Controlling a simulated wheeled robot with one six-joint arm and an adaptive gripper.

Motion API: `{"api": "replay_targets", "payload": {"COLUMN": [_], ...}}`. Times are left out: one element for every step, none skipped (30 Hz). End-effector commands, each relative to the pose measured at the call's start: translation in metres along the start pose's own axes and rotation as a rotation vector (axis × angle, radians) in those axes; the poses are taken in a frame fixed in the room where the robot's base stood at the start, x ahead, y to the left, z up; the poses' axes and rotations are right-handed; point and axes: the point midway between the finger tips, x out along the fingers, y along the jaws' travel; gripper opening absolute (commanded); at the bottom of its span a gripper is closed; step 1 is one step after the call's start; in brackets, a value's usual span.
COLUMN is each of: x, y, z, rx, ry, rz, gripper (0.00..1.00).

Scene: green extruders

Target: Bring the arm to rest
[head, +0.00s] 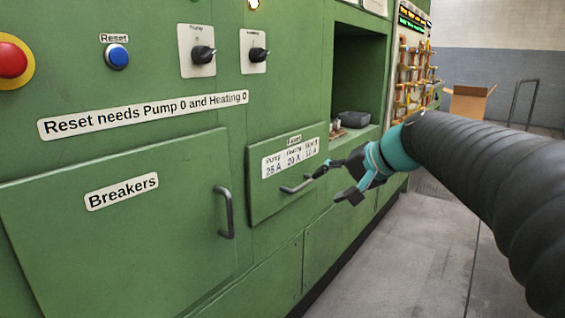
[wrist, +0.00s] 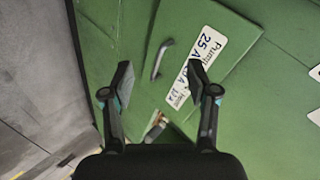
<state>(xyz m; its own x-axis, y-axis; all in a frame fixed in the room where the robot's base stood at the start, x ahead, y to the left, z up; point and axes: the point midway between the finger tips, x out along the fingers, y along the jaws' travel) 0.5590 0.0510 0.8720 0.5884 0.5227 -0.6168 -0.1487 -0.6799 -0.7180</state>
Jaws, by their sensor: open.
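My gripper (head: 337,181) is open and empty in front of the green machine, near the fuse drawer (head: 263,205) with its dark handle (head: 296,186). In the head view its fingertips overlap the handle's right end; I cannot tell whether they touch. In the wrist view the two fingers of my gripper (wrist: 160,88) stand wide apart, and the handle (wrist: 161,60) shows beyond and between them, with nothing held. The drawer's label reads Pump 25 A, Heating 20 A and a third value of 10 A.
The Breakers door (head: 125,235) is at the left. Above are a blue Reset button (head: 117,56), a red button (head: 10,60) and two black knobs (head: 203,54). An alcove holds a grey bin (head: 353,119). A cardboard box (head: 468,103) stands at the back right. The floor (head: 400,260) is clear.

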Motion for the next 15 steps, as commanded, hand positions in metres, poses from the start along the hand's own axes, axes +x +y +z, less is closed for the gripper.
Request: {"api": "replay_targets", "payload": {"x": [-0.001, -0.002, -0.004, -0.006, -0.009, -0.013, -0.017, -0.021, -0.026, -0.031, -0.035, -0.040, -0.044, -0.048, -0.052], "y": [0.024, 0.038, 0.057, 0.071, 0.086, 0.104, 0.117, 0.130, 0.145, 0.157, 0.167, 0.179, 0.188, 0.196, 0.204], "z": [0.025, 0.038, 0.056, 0.069, 0.083, 0.101, 0.114, 0.127, 0.143, 0.155, 0.166, 0.180, 0.190, 0.199, 0.210], "rx": [-0.031, -0.052, -0.082, -0.107, -0.134, -0.171, -0.200, -0.229, -0.268, -0.297, -0.326, -0.365, -0.393, -0.418, -0.449], "ry": [-0.016, -0.025, -0.036, -0.046, -0.056, -0.067, -0.076, -0.084, -0.094, -0.101, -0.108, -0.114, -0.119, -0.123, -0.127], "rz": [0.079, 0.128, 0.190, 0.236, 0.281, 0.339, 0.380, 0.418, 0.464, 0.497, 0.527, 0.562, 0.586, 0.606, 0.626], "gripper": [0.59, 0.59, 0.59, 0.59, 0.59, 0.59, 0.59, 0.59, 0.59, 0.59, 0.59, 0.59, 0.59, 0.59, 0.59]}}
